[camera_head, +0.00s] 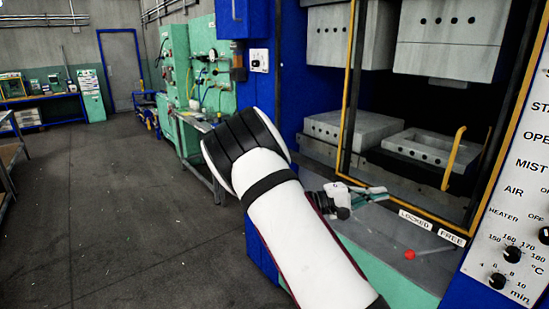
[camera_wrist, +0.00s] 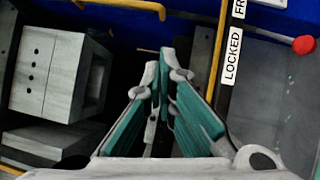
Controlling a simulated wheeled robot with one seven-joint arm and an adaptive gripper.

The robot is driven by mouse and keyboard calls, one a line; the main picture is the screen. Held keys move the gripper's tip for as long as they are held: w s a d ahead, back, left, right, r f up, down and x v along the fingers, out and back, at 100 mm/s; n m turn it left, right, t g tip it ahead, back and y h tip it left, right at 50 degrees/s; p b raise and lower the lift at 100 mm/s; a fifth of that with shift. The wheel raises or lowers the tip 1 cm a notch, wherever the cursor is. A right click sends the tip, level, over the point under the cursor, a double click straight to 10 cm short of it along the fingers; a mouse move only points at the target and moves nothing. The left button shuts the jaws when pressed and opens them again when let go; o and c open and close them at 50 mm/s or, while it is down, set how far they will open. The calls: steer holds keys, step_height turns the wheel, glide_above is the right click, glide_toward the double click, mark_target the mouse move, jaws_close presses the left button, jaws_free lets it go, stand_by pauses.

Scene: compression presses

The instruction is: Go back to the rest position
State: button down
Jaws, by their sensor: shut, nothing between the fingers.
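My gripper (camera_head: 372,192) is in front of the press's lower front ledge in the head view, with my white and black arm reaching in from below. In the wrist view, my gripper (camera_wrist: 157,75) has its green-padded fingers drawn together at the tips, shut with nothing between them. The press (camera_head: 425,225) stands on the right in the head view. Its lower plates (camera_head: 440,150) lie apart from its upper plates (camera_head: 450,25), and its front opening is framed in yellow.
A red-knobbed lever (camera_head: 409,254) lies by the LOCKED and FREE labels (camera_head: 430,228). A yellow handle (camera_head: 454,158) sticks up from a lower plate. A control panel (camera_head: 515,230) is at the right edge. Open floor (camera_head: 90,210) lies to the left.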

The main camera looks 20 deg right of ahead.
steer(key=shift+s, duration=0.1)
steer(key=s+a+r+m+y, duration=0.2)
steer(key=s+a+y, duration=0.5)
steer(key=s+y, duration=0.35)
steer(key=s+a+r+n+t+y, duration=0.1)
steer(key=s+a+r+t+y, duration=0.1)
steer(key=a, duration=0.5)
steer(key=s+a+r+n+t+y, duration=0.1)
steer(key=s+a+r+t+y, duration=0.2)
steer(key=s+a+r+t, duration=0.1)
steer(key=s+a+r+n+t+y, duration=0.1)
steer(key=s+a+r+t+y, duration=0.2)
steer(key=s+a, duration=0.4)
steer(key=a+t, duration=0.1)
steer(key=a, duration=0.1)
steer(key=shift+s+a, duration=0.3)
steer(key=shift+s, duration=0.1)
steer(key=shift+w+y, duration=0.1)
steer(key=shift+y, duration=0.15)
